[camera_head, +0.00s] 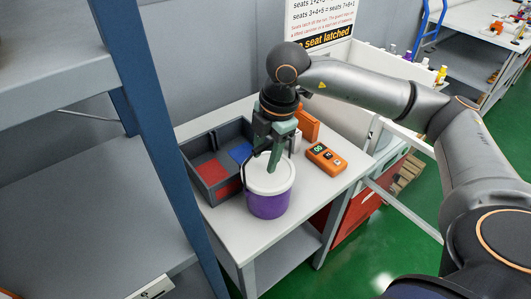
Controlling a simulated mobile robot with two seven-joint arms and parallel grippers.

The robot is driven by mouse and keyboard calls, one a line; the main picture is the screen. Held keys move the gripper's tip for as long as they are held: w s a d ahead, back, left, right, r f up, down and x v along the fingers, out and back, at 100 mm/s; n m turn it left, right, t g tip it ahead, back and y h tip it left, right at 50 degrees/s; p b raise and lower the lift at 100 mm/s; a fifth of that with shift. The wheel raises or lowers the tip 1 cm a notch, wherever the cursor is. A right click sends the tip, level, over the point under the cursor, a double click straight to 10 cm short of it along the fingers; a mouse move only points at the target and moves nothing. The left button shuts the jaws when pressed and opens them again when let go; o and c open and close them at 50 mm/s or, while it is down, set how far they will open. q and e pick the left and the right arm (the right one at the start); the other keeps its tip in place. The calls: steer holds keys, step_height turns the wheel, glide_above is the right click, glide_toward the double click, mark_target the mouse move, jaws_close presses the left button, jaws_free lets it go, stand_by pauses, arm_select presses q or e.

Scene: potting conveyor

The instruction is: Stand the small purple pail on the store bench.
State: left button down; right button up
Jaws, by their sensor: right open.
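The small purple pail (268,203) with a white lid stands upright on a light grey bench (325,185), near its front edge. A thin dark line beside the lid's left side looks like its handle. My right gripper (267,158) points down over the far part of the lid, with its greenish fingers open. One finger hides a little of the lid. I cannot tell whether the fingers touch the pail. My left gripper is not in view.
A dark grey divided tray (211,197) with red and blue compartments is left of the pail. An orange handheld device (326,158) lies to the right, and an orange block (307,123) stands behind. A blue post (150,140) and grey shelves rise close at left.

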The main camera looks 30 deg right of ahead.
step_height(320, 180, up, 12)
steer(key=s+d, duration=0.1)
steer(key=shift+s+d, duration=0.15)
steer(key=shift+s, duration=0.15)
stand_by(0.6)
